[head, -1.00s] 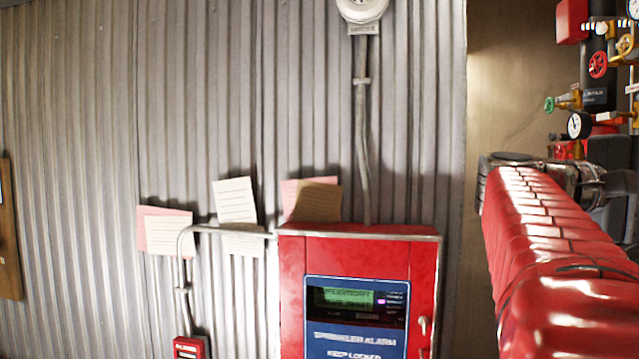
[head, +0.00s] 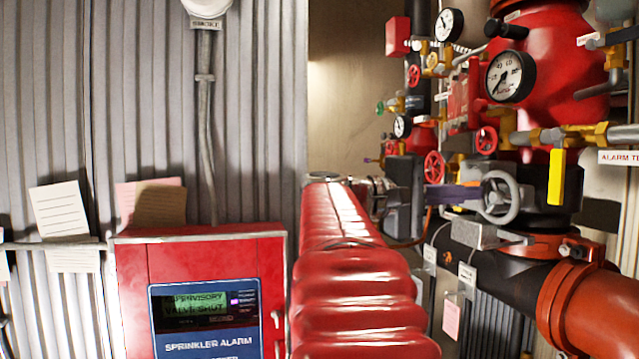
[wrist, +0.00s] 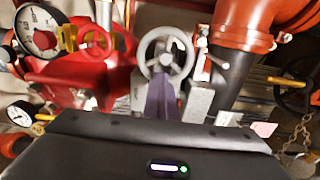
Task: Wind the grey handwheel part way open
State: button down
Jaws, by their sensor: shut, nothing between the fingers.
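The grey handwheel (head: 500,197) is a spoked round wheel on the valve at the right of the head view. It also shows at the top centre of the wrist view (wrist: 165,53). My gripper (head: 474,194) has purple fingers pointing at the wheel from the left. In the wrist view the fingers (wrist: 163,84) are together, with nothing between them, and their tips overlap the wheel's near rim. I cannot tell whether they touch it. The tips' exact depth against the rim is unclear.
Small red handwheels (head: 434,167), gauges (head: 510,77) and brass pipework crowd around the wheel. A large black and orange-red pipe (head: 575,305) runs below it. The red alarm cabinet (head: 200,255) at left reads "SUPERVISORY VALVE SHUT".

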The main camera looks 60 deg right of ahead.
jog(key=a+f, duration=0.2)
jog(key=w+a+f, duration=0.1)
jog(key=a+f, duration=0.1)
dwell(1.0)
dwell(0.4)
